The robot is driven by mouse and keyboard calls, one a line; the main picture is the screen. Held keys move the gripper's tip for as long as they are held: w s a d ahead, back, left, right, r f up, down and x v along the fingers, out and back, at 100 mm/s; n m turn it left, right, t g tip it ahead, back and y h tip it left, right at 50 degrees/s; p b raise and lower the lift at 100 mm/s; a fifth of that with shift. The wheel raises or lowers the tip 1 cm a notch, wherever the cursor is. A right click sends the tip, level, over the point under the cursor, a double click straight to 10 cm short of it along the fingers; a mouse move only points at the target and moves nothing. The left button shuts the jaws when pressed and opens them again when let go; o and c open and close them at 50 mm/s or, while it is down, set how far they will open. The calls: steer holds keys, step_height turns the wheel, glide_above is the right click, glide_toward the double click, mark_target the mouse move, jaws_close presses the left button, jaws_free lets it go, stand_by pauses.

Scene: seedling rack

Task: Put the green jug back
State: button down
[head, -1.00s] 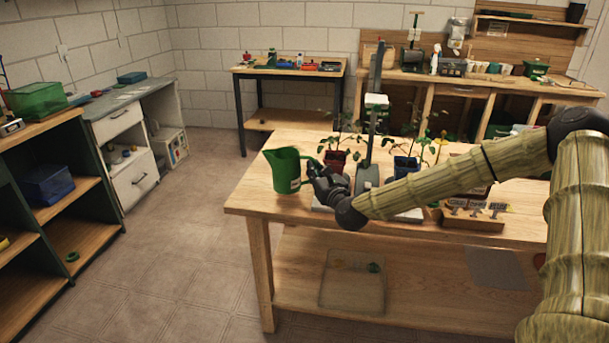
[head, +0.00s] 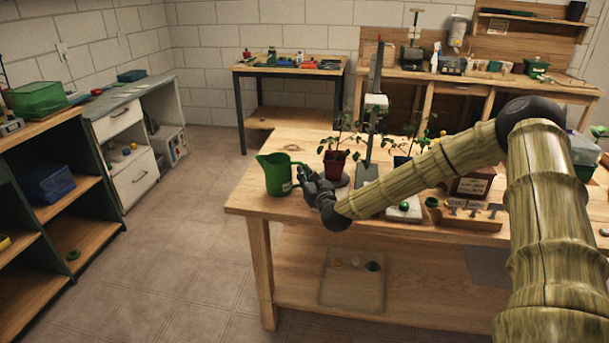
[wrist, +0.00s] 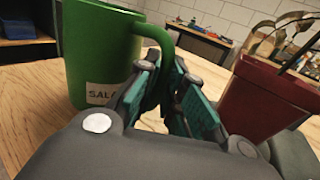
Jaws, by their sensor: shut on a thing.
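The green jug (head: 276,175) is at the left end of the wooden table (head: 244,202), upright, with its spout to the left and its handle to the right. It also shows in the wrist view (wrist: 98,50), with a pale label whose visible letters begin "SALA". My gripper (head: 303,174) is to the right of the jug. In the wrist view its teal-padded fingers (wrist: 172,95) are closed around the jug's handle. The jug's base appears at table level; I cannot tell whether it touches the top.
A red pot with a seedling (head: 335,163) stands close to the right of my gripper, also in the wrist view (wrist: 262,98). A grey stand (head: 366,172) rises behind my arm. A wooden block with tool shapes (head: 470,213) is further right. The table's left corner is bare.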

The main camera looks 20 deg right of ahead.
steer(key=shift+f, duration=0.1)
steer(key=c, duration=1.5)
jaws_free()
steer(key=shift+a, duration=0.1)
steer(key=s+b, duration=0.1)
steer(key=s, duration=1.1)
